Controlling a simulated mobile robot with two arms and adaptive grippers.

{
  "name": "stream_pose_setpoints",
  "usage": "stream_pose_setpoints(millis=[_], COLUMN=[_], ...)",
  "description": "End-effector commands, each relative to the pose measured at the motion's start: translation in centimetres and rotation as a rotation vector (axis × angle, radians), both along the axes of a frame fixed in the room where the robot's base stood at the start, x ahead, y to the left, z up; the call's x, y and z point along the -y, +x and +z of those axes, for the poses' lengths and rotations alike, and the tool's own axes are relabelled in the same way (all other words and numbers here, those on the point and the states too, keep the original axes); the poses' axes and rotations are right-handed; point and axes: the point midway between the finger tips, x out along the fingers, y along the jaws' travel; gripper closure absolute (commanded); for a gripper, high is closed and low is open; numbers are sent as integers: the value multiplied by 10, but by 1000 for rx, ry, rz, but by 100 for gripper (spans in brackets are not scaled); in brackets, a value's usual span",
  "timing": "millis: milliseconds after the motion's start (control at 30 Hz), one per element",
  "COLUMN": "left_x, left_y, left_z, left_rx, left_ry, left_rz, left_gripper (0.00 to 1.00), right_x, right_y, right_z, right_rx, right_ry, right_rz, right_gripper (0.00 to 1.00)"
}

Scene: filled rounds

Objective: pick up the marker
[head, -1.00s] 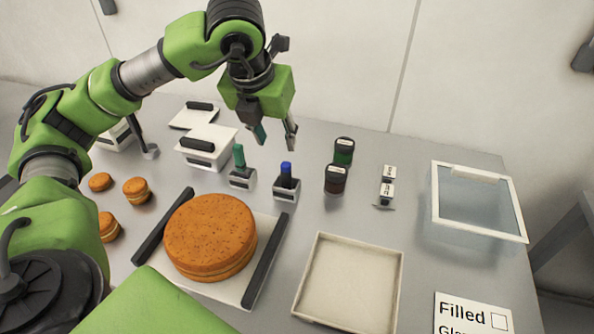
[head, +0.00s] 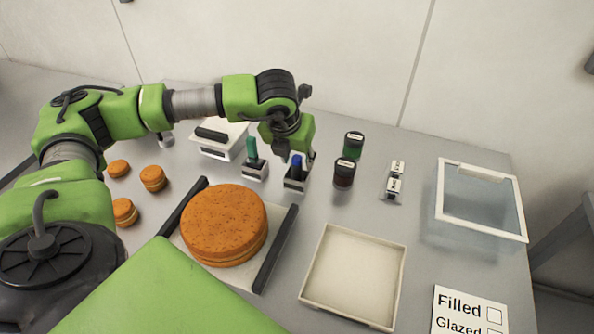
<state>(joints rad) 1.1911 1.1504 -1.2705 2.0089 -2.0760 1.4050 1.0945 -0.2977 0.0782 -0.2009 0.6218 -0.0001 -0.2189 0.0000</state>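My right gripper is not in view.
A large orange-brown cake round (head: 224,226) sits on a white board with dark bars. An empty cream tray (head: 352,275), two dark jars (head: 344,174), small labelled blocks (head: 395,180), a clear lidded box (head: 482,200) and a "Filled" card (head: 468,312) are to the right.

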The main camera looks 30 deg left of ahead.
Motion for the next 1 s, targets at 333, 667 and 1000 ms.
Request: stream_pose_setpoints(millis=[333, 667, 1000], left_x=[0, 0, 1], left_y=[0, 0, 2], left_z=[-1, 0, 24], left_rx=[0, 1, 7], left_ry=[0, 0, -2], left_rz=[0, 1, 1], left_gripper=[100, 100, 100], right_x=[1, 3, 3], right_y=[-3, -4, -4], right_z=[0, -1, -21], right_rx=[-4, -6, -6], right_ry=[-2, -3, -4], right_rz=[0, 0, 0], right_gripper=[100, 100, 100])
